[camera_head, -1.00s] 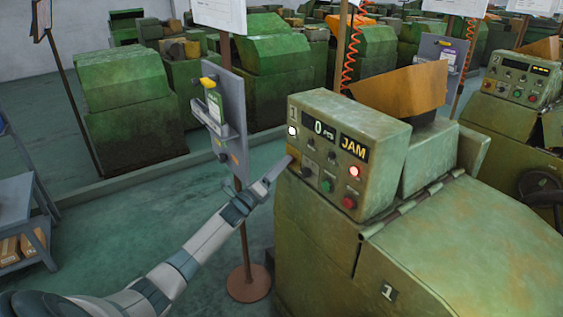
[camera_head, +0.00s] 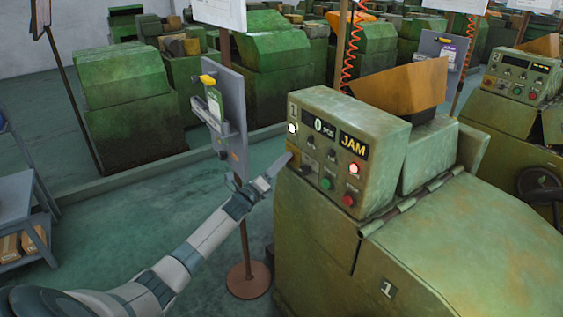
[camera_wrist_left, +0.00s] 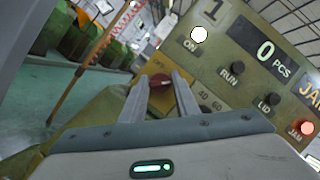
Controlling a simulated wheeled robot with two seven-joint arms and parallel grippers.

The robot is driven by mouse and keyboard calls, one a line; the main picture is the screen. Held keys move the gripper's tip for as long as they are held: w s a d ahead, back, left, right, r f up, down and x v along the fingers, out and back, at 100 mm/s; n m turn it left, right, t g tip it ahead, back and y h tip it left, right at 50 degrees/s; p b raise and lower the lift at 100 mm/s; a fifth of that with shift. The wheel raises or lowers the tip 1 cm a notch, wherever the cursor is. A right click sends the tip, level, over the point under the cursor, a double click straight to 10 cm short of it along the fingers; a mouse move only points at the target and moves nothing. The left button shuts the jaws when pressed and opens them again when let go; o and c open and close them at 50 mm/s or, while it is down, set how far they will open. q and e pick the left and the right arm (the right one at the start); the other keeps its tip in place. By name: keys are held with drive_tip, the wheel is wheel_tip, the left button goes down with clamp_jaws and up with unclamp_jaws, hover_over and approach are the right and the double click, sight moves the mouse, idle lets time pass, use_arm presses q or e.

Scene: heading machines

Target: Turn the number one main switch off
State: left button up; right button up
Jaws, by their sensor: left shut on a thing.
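The machine marked 1 (camera_head: 318,270) has a sloped control panel. At the panel's left lower edge is a yellow plate (camera_head: 291,151) with the red main switch knob (camera_wrist_left: 161,80). My left gripper (camera_wrist_left: 163,81) has its two fingers around the red knob, shut on it. In the head view the left gripper (camera_head: 284,161) reaches the panel's left edge and hides the knob. The round white ON lamp (camera_wrist_left: 199,34) is lit, and it also shows lit in the head view (camera_head: 292,128). My right gripper is not in view.
The panel also has a 0 PCS display (camera_head: 324,129), a lit red JAM lamp (camera_head: 354,169), a green button (camera_head: 326,184) and a red button (camera_head: 348,200). A grey board on a post (camera_head: 233,115) stands close behind my left arm. Another machine (camera_head: 510,90) is at the right.

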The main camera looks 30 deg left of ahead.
use_arm(q)
drive_tip(key=shift+r+n, duration=0.1)
drive_tip(key=shift+n, duration=0.3)
drive_tip(key=shift+r+n+g+y+p, duration=0.1)
drive_tip(key=shift+n+g+p, duration=1.25)
drive_tip(key=shift+n, duration=1.35)
drive_tip(key=shift+r+n+g+y+p, duration=0.1)
drive_tip(key=shift+n+g+p, duration=0.6)
drive_tip(key=shift+n+p, duration=1.6)
drive_tip(key=shift+n+g+y+p, duration=0.1)
drive_tip(key=shift+n+g+p, duration=1.05)
drive_tip(key=shift+n, duration=1.95)
drive_tip(key=o, duration=1)
drive_tip(key=shift+o, duration=0.2)
drive_tip(key=shift+s, duration=0.1)
drive_tip(key=b+v, duration=0.6)
drive_tip(key=v, duration=1.1)
